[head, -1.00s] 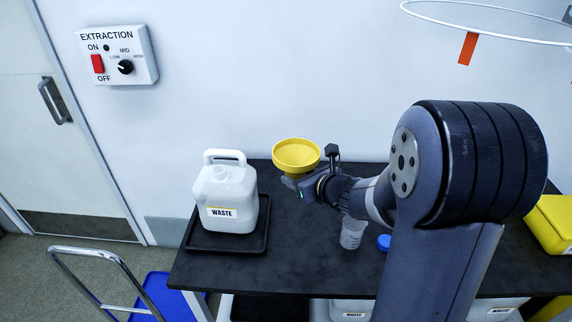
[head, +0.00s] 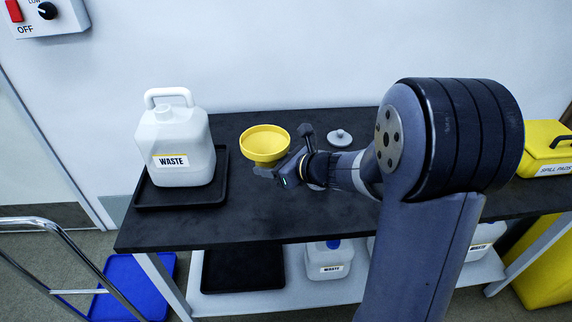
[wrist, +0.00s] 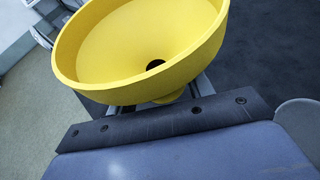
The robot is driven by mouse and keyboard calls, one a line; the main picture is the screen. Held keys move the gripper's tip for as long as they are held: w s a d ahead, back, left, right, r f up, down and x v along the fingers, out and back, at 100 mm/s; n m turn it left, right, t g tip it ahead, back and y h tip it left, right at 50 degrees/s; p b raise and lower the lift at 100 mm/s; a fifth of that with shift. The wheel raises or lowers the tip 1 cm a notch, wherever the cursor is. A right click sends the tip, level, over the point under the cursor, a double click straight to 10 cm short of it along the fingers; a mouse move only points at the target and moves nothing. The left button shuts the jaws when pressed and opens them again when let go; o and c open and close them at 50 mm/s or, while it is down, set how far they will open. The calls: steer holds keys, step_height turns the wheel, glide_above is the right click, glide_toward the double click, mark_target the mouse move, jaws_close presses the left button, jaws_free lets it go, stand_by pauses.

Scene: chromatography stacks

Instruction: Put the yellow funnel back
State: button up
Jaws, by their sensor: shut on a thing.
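The yellow funnel (head: 265,143) is wide-mouthed, with its mouth facing up. My gripper (head: 274,172) is shut on it below the bowl and holds it over the black bench, right of the white waste jug. In the wrist view the funnel (wrist: 142,45) fills the top, somewhat tilted in the picture, with its dark hole showing. Its stem and the fingertips are mostly hidden under the bowl.
A small grey-white round object (head: 340,137) lies on the bench (head: 330,215) behind my wrist. Below are a shelf with an empty black tray (head: 243,270) and waste containers (head: 328,260). A yellow spill-pads box (head: 543,148) is at right, a trolley handle (head: 60,245) at left.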

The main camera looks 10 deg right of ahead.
steer(key=n+g+y+b, duration=0.1)
steer(key=n+g+b, duration=0.1)
steer(key=b, duration=0.2)
glide_above(263, 205)
step_height(263, 205, down, 5)
steer(key=shift+r, duration=0.2)
steer(key=shift+f+b, duration=2.05)
steer(key=shift+f, duration=0.35)
steer(key=shift+f+y+b, duration=0.3)
steer(key=shift+f+b, duration=0.25)
steer(key=shift+f, duration=0.05)
steer(key=shift+f+b, duration=0.3)
steer(key=shift+f, duration=0.05)
steer(key=o, duration=1.1)
